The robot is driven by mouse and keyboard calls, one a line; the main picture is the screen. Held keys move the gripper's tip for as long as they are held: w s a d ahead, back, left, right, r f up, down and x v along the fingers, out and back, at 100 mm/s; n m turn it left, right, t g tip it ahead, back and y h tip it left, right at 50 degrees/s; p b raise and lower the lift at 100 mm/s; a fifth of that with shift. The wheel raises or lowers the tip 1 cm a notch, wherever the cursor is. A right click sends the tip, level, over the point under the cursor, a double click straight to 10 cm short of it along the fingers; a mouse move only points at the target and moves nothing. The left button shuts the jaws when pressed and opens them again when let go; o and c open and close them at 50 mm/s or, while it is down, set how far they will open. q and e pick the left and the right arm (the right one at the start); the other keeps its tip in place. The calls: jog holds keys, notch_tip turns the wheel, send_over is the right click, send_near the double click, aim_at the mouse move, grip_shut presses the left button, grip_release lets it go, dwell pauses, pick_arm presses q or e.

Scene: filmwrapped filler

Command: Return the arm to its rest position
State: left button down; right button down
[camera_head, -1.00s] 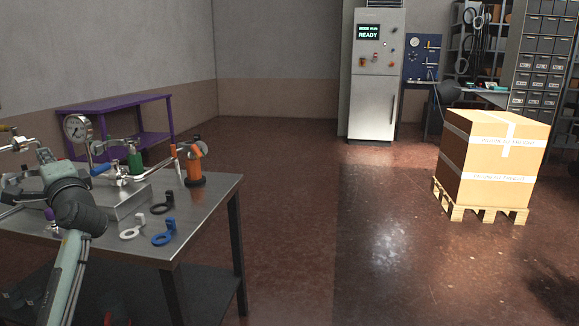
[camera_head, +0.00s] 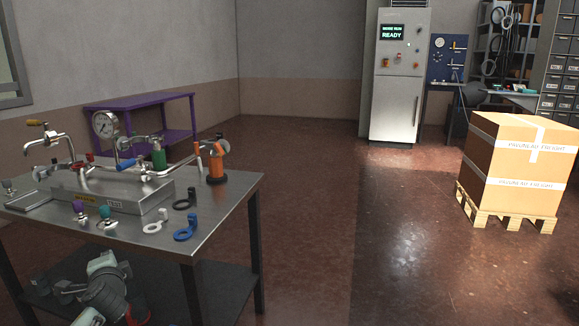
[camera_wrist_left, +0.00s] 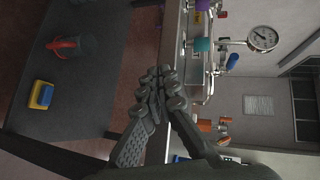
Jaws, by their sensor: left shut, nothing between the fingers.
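My left arm comes in at the bottom left of the head view, in front of the steel workbench (camera_head: 225,196) and below its top. My left gripper (camera_head: 48,289) points left there, away from the items on the bench top. In the left wrist view the gripper (camera_wrist_left: 160,74) has its fingers together with nothing between them. That view is turned on its side, with the bench edge just beyond the fingers. My right gripper is not in view.
A metal fixture (camera_head: 140,196) with a gauge (camera_head: 105,124), valves and loose tags stands on the bench. A yellow and blue block (camera_wrist_left: 41,95) and a red-handled item (camera_wrist_left: 64,44) lie on the dark lower shelf. A boxed pallet (camera_head: 510,219) stands right; the middle floor is clear.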

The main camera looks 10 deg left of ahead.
pick_arm(q)
jog(key=s+d+f+n+g+h, duration=0.25)
jog(key=s+d+f, duration=0.25)
jog(key=s+f, duration=0.8)
jog(key=s+d+f+n+g+h, duration=0.1)
jog(key=s+d+f+g+h, duration=0.6)
jog(key=f, duration=1)
jog(key=s+d+f+n+t, duration=0.1)
jog(key=s+d+f, duration=0.1)
jog(key=d, duration=0.7)
jog(key=s+d+f+n+t, duration=0.1)
jog(key=s+d+f, duration=0.2)
jog(key=d, duration=0.6)
jog(key=shift+f, duration=0.15)
jog(key=shift+n, duration=0.25)
